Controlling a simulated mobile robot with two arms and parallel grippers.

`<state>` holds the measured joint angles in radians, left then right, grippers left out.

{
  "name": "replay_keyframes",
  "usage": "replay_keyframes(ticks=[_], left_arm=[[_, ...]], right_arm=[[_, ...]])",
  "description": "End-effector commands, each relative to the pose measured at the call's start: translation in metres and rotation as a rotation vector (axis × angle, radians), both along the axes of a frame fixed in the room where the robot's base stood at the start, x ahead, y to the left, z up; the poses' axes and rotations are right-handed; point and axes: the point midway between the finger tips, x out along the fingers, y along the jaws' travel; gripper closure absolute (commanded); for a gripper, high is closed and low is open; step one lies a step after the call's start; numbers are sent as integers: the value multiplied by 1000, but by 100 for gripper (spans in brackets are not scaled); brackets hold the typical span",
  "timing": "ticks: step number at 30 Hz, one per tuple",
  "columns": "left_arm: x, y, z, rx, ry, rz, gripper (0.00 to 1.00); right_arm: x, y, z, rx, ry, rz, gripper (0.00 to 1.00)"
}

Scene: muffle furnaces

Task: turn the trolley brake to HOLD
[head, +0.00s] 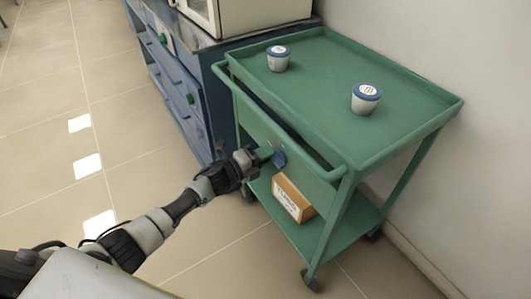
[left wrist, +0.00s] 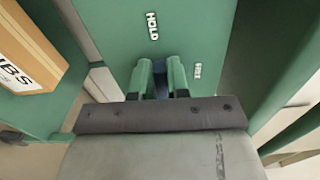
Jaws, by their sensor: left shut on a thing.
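The green trolley (head: 345,105) stands beside the blue cabinet. Its brake handle (head: 279,159) is a small blue piece on the trolley's front panel. In the left wrist view the blue handle (left wrist: 160,76) sits between my fingers. The word HOLD (left wrist: 152,26) is above it and the word FREE (left wrist: 197,71) is to its right. Which word the handle points to, I cannot tell, as the fingers hide much of it. My left gripper (head: 266,154) is shut on the handle, its green fingers also showing in the left wrist view (left wrist: 160,80). My right gripper is not in view.
Two lidded pots (head: 278,58) (head: 366,98) stand on the trolley's top. A cardboard box (head: 292,197) lies on its lower shelf, close under the gripper. A blue drawer cabinet (head: 215,85) is behind left. The tiled floor at left is clear.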

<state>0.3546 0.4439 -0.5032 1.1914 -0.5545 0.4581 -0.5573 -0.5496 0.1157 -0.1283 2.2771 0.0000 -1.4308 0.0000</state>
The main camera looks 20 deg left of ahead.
Motion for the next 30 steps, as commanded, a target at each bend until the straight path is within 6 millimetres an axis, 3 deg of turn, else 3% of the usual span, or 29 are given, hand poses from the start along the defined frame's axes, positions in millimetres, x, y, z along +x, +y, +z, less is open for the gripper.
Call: replay_keyframes(ticks=[21,22,24,27,30], left_arm=[[0,1,-3,-59,48,2,100],[0,1,-3,-59,48,2,81],[0,1,-3,-59,48,1,70],[0,1,-3,-58,48,1,58],[0,0,-3,-58,46,1,58]], right_arm=[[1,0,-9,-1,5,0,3],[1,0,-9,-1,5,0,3],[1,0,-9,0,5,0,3],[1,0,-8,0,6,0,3],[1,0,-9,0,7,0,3]])
